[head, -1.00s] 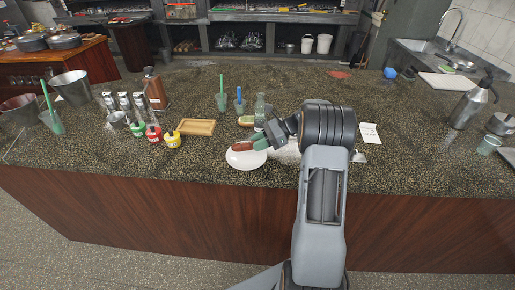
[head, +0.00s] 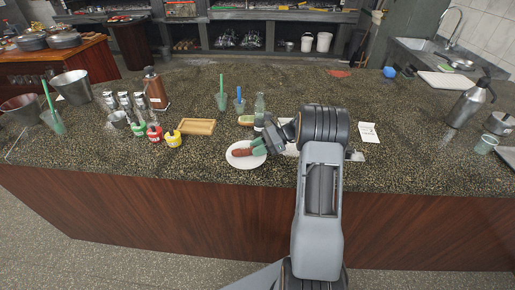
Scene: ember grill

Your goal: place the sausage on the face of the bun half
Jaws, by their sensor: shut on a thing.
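The reddish-brown sausage (head: 242,152) shows over the white plate (head: 246,164) near the front of the counter. My gripper (head: 258,147), with green fingers, is shut on the sausage from its right end. Whether the sausage touches the plate or hangs just above it cannot be told. A small tan and green item (head: 246,120) lies behind the gripper and may be the bun half; it is too small to be sure. No bun shows clearly on the plate; the sausage and fingers hide part of it.
A wooden tray (head: 197,127) lies left of the plate, beside yellow (head: 173,139) and red (head: 154,133) sauce pots. A glass bottle (head: 259,103) and cups holding green and blue items stand behind. A white card (head: 368,132) lies right of my arm. The front-left counter is clear.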

